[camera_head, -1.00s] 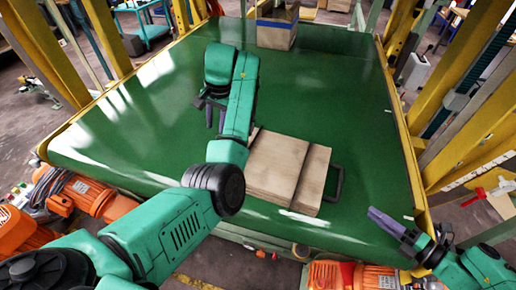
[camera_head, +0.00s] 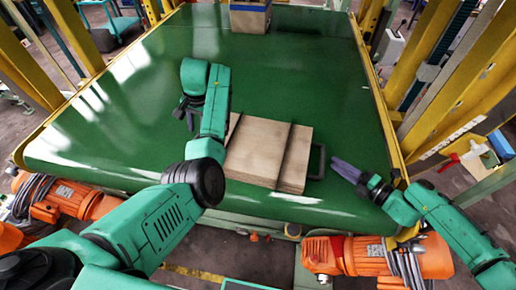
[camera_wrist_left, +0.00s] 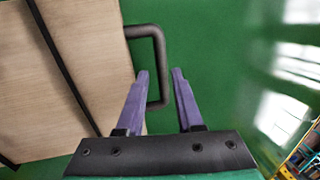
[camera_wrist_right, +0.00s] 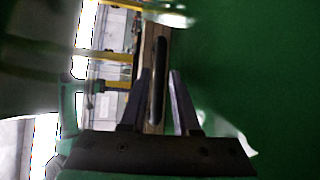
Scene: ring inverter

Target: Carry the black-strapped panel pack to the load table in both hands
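The panel pack (camera_head: 257,150) lies flat on the green surface (camera_head: 300,75), a dark strap (camera_head: 286,155) across its light brown top. Its black right handle (camera_head: 318,162) sticks out to the right. My right gripper (camera_head: 335,165) is open just right of this handle. In the right wrist view the handle (camera_wrist_right: 160,75) shows between the open fingers (camera_wrist_right: 160,75), not gripped. My left gripper (camera_head: 189,118) is open beyond the pack's left side. In the left wrist view the other handle (camera_wrist_left: 160,65) shows between its fingertips (camera_wrist_left: 160,72), depth unclear. My left arm hides that handle in the head view.
A second pack with a blue band (camera_head: 250,17) stands at the far edge. Yellow posts (camera_head: 455,80) flank the green surface; orange motors (camera_head: 375,257) sit along its near side. A teal table (camera_head: 120,25) is at far left. I cannot tell which is the load table.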

